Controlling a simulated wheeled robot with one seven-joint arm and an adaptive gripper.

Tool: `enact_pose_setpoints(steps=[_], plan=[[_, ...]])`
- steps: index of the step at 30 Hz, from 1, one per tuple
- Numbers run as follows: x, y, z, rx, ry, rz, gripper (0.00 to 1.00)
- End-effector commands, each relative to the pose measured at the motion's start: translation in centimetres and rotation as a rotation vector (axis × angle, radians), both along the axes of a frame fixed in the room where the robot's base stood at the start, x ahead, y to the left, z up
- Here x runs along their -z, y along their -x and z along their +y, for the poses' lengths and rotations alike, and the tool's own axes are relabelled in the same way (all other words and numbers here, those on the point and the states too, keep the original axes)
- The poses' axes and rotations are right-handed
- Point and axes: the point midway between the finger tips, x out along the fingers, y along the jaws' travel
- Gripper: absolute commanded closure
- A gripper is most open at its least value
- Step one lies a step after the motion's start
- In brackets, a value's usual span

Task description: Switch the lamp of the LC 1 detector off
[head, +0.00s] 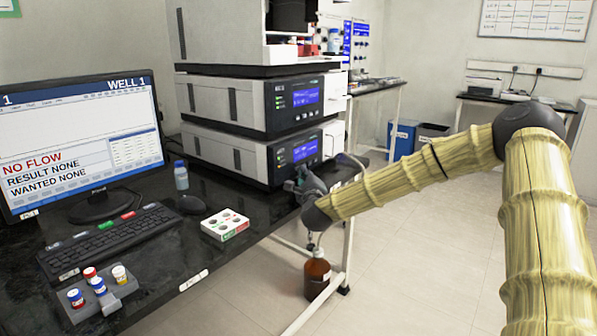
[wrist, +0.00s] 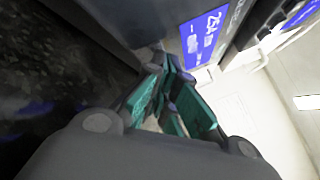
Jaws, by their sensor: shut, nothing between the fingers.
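A stack of LC modules stands on the black bench in the head view. The lower module (head: 250,158) has a dark front with a lit blue display (head: 305,151) and small indicator marks to its left. I cannot read which module is the LC 1 detector or make out its lamp button. My gripper (head: 303,172) is just in front of the lower module's front. In the wrist view my gripper (wrist: 163,75) is shut and empty, its teal-padded fingers pointing close to a dark panel. A blue display (wrist: 206,34) with large tilted white characters lies just beyond the fingertips.
Another module (head: 240,103) with a blue display sits above. The monitor (head: 80,150) reads NO FLOW. A keyboard (head: 105,240), mouse (head: 190,204), blue-capped bottle (head: 181,177) and white tray (head: 225,225) are on the bench. A brown bottle (head: 317,274) is below my gripper. The floor at right is open.

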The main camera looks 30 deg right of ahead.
Motion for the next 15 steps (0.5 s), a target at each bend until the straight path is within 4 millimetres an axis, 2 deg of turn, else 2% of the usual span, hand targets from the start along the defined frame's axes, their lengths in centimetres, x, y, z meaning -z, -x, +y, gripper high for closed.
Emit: enact_pose_setpoints(steps=[15], plan=[[0.01, 0.57, -0.23, 0.0, -0.001, 0.001, 1.0]])
